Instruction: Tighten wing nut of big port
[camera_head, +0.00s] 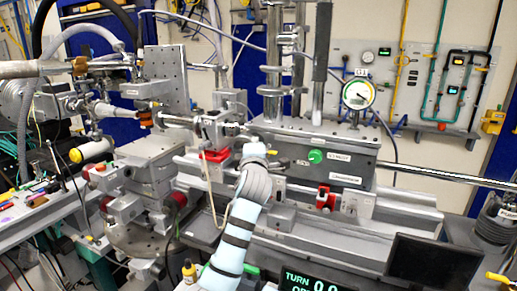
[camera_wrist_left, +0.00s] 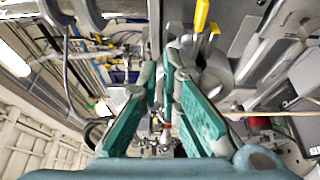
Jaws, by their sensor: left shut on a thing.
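My left arm rises from the bottom of the head view, and its grey wrist (camera_head: 256,178) stands in front of the left end of a grey chamber box (camera_head: 335,152). The wrist hides my left fingers there. In the left wrist view the teal fingers of my left gripper (camera_wrist_left: 164,78) converge, shut on a small part at the tips. I take this part for the wing nut, but the fingers mostly cover it. I cannot make out which opening is the big port. My right gripper is not in view.
A green knob (camera_head: 316,156) and a red block (camera_head: 325,198) are on the front of the bench, right of my wrist. A round gauge (camera_head: 357,94) stands above. A dark monitor (camera_head: 433,262) and a TURN display (camera_head: 311,282) are at the bottom.

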